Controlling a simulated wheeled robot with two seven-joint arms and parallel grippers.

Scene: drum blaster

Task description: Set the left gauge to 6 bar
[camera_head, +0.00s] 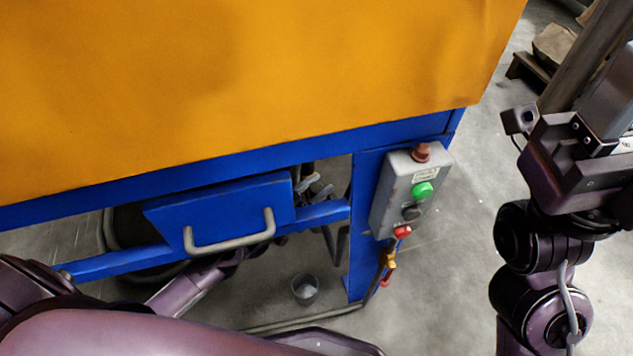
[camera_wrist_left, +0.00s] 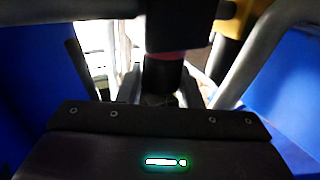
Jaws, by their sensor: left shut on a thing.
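My left gripper (camera_head: 238,254) reaches under the blue panel with the grey handle, and its jaws are hard to make out in the head view. In the left wrist view, a dark upright cylinder with a red band (camera_wrist_left: 164,70) stands just past the gripper body. No gauge face or needle can be read in either view. My right arm (camera_head: 545,230) stands at the right, clear of the machine, and its jaws cannot be made out.
The blue panel (camera_head: 220,212) and its grey handle (camera_head: 232,237) lie close to my left arm. A grey control box (camera_head: 396,200) with green and red buttons hangs on the blue leg. A small cup (camera_head: 305,289) stands on the floor.

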